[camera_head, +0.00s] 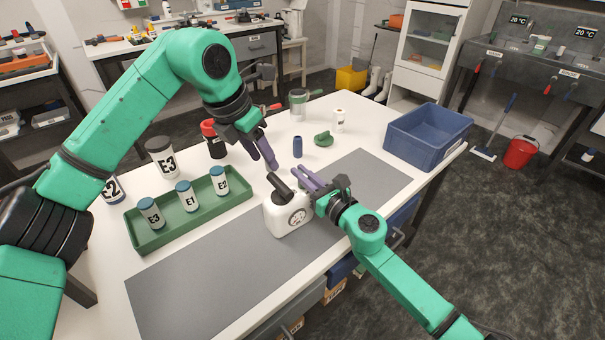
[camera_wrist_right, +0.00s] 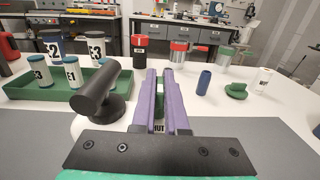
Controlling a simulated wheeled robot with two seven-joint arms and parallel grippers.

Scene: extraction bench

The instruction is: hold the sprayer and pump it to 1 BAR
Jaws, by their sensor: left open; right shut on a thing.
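The sprayer (camera_head: 284,219) is a white bottle with a round gauge on its front and a black pump handle (camera_head: 280,187) on top. It stands upright on the grey mat. The gauge's reading is too small to tell. My right gripper (camera_head: 308,182) is shut on the upper right side of the sprayer. In the right wrist view its purple fingers (camera_wrist_right: 163,95) lie close together, with the black handle (camera_wrist_right: 97,93) just left of them. The exact part gripped is hidden. My left gripper (camera_head: 268,152) is open and empty, pointing down above and behind the handle, apart from it.
A green tray (camera_head: 190,232) with several labelled bottles lies left of the sprayer. A blue bottle (camera_head: 297,147), a green item (camera_head: 323,139) and a white bottle (camera_head: 338,121) stand behind. A blue crate (camera_head: 428,137) sits at right. The grey mat (camera_head: 205,290) is bare at front.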

